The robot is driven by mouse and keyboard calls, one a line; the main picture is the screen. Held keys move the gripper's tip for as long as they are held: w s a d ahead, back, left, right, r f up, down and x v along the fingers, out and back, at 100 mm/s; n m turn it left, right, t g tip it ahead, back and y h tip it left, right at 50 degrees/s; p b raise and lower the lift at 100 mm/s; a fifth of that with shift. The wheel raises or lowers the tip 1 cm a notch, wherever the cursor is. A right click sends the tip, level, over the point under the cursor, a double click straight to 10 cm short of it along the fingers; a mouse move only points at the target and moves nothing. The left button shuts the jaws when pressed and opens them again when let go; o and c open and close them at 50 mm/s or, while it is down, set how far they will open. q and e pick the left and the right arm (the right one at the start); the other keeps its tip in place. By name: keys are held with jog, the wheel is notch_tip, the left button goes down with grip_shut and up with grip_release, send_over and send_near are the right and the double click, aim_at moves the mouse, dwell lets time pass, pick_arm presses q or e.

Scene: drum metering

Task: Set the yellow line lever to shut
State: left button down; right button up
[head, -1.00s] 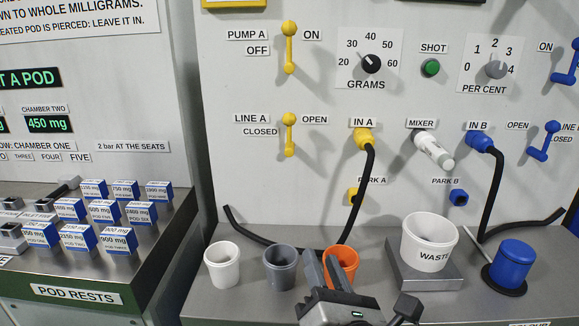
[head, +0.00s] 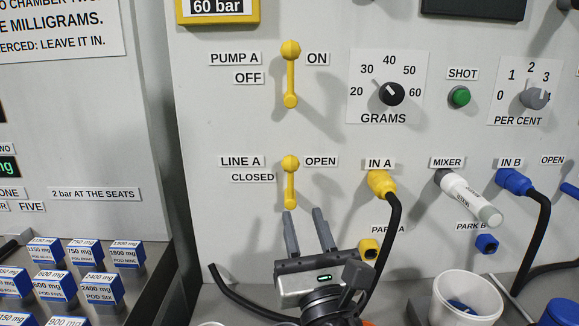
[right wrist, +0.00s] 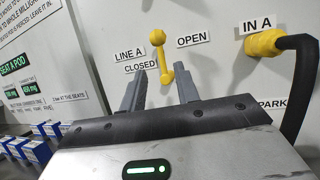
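The yellow line lever (head: 290,184) is on the upright panel, between the LINE A / CLOSED labels and the OPEN label. Its round knob is at the top, level with OPEN. It also shows in the right wrist view (right wrist: 161,57). My right gripper (head: 303,212) is open and empty, its fingers pointing up at the panel just below the lever. In the right wrist view the lever's lower end appears between the two fingertips (right wrist: 161,76). I cannot tell whether they touch it. My left gripper is not in view.
The yellow pump A lever (head: 290,75) is above, also knob up. The yellow IN A plug (head: 381,183) with its black hose is close on the right, above the yellow park A socket (head: 369,248). A white cup (head: 465,298) and boxed pods (head: 92,286) are lower down.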

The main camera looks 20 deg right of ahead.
aim_at(291, 177)
jog(key=p+x, duration=0.1)
jog(key=x, duration=0.9)
jog(key=shift+w+p, duration=0.3)
jog(key=shift+w, duration=0.1)
jog(key=shift+r, duration=0.1)
grip_shut()
